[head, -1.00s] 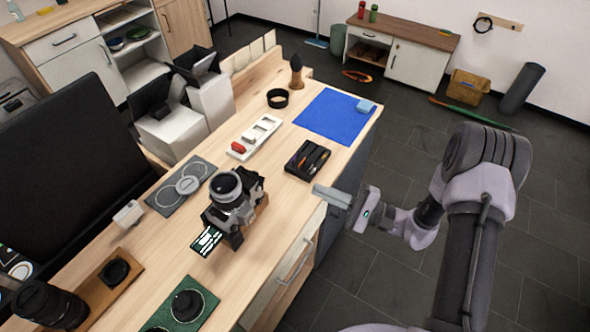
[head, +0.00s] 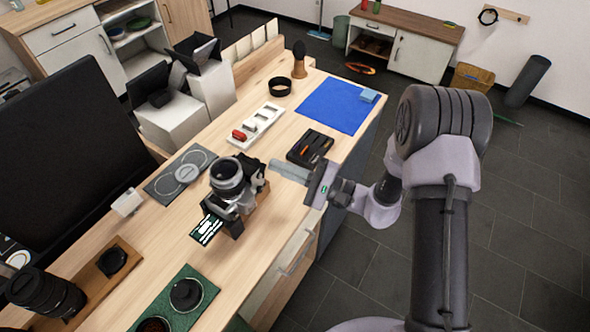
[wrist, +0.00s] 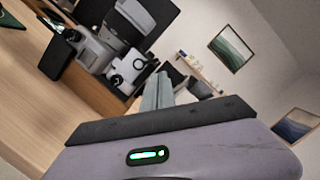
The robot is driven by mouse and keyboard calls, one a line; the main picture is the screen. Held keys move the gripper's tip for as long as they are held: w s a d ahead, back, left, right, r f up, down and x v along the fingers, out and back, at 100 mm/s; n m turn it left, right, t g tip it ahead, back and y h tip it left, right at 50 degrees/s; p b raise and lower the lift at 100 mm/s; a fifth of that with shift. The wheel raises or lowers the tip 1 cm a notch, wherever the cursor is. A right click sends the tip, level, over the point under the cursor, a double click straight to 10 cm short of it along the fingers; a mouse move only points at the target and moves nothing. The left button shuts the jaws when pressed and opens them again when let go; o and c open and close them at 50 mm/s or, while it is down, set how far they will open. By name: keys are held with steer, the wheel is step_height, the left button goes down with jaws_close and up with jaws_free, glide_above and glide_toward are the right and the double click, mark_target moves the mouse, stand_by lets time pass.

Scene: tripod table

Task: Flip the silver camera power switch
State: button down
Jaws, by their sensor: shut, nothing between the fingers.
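The silver camera (head: 232,190) stands upright on a small wooden block near the table's front edge in the head view, its round lens part facing up. In the wrist view the camera (wrist: 130,70) shows ahead of the fingers, left of their tips. My gripper (head: 272,164) is shut and empty, just right of the camera's dark right side in the head view. In the wrist view my gripper (wrist: 163,78) shows its fingers together. I cannot tell whether the tips touch the camera. The power switch is too small to make out.
A black tray of small tools (head: 310,147) lies behind my gripper. A white tray with a red item (head: 258,124), a blue cloth (head: 338,104) and a green mat (head: 207,295) lie on the wooden table. A dark monitor (head: 70,150) stands at the left.

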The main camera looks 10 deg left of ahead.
steer(key=shift+s+a+r, duration=0.2)
steer(key=shift+s+r, duration=0.1)
steer(key=shift+s, duration=0.1)
steer(key=shift+r+n+b, duration=0.15)
steer(key=shift+n+b, duration=0.45)
steer(key=shift+n, duration=0.2)
steer(key=shift+s+a+r+n+g+b, duration=0.1)
steer(key=shift+s+r+n+g+b, duration=0.1)
steer(key=shift+n+b, duration=0.35)
steer(key=shift+s+r+n+g+b, duration=0.1)
steer(key=shift+r+n+g+b, duration=0.1)
steer(key=shift+n+b, duration=0.3)
steer(key=shift+s+r+m+b, duration=0.1)
steer(key=shift+r+m+b, duration=0.15)
steer(key=shift+b, duration=0.15)
steer(key=w+d+p, duration=0.1)
steer(key=w+d, duration=0.1)
steer(key=d, duration=0.9)
steer(key=shift+w+d, duration=0.15)
steer(key=shift+d, duration=0.05)
